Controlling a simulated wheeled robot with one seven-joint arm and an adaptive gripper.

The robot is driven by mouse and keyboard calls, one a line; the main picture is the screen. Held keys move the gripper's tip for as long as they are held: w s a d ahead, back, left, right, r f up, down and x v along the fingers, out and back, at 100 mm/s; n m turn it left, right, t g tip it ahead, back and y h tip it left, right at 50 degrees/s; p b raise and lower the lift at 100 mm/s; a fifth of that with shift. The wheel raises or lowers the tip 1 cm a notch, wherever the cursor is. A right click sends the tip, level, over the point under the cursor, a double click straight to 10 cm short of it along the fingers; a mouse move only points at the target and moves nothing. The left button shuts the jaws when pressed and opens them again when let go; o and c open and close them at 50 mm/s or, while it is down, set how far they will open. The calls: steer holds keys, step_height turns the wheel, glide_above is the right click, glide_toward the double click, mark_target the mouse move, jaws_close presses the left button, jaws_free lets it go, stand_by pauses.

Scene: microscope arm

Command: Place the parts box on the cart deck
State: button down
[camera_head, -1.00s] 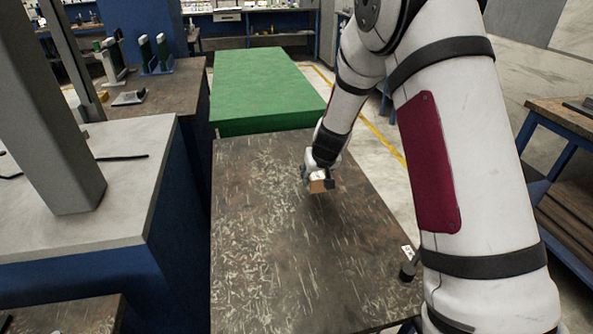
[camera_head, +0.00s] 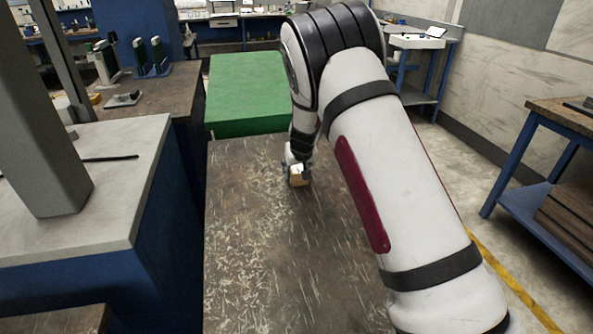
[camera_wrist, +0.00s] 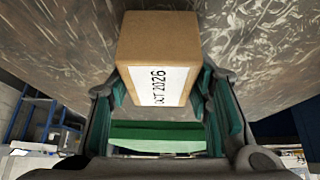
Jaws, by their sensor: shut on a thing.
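The parts box is a small brown cardboard box (camera_head: 298,180) with a white label reading "OCT 2026". It fills the upper middle of the wrist view (camera_wrist: 158,40). My gripper (camera_head: 298,171) is shut on it, with green-padded fingers (camera_wrist: 160,92) on either side. In the head view the box is over the far part of a dark, scratched flat surface (camera_head: 265,240). I cannot tell whether it touches that surface. Which surface is the cart deck is not marked. My arm hides the surface's right side.
A green-topped block (camera_head: 245,85) stands beyond the scratched surface. A pale-topped bench (camera_head: 125,185) with a grey post (camera_head: 40,120) is on the left. A blue-framed wooden bench (camera_head: 565,120) is on the right. The scratched surface's visible left and middle are bare.

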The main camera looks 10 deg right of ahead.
steer(key=c, duration=0.8)
jaws_free()
steer(key=shift+s+r, duration=0.15)
steer(key=shift+r, duration=0.2)
steer(key=p+v, duration=0.1)
steer(key=v, duration=1)
steer(key=shift+s+r, duration=0.25)
steer(key=shift+r, duration=0.05)
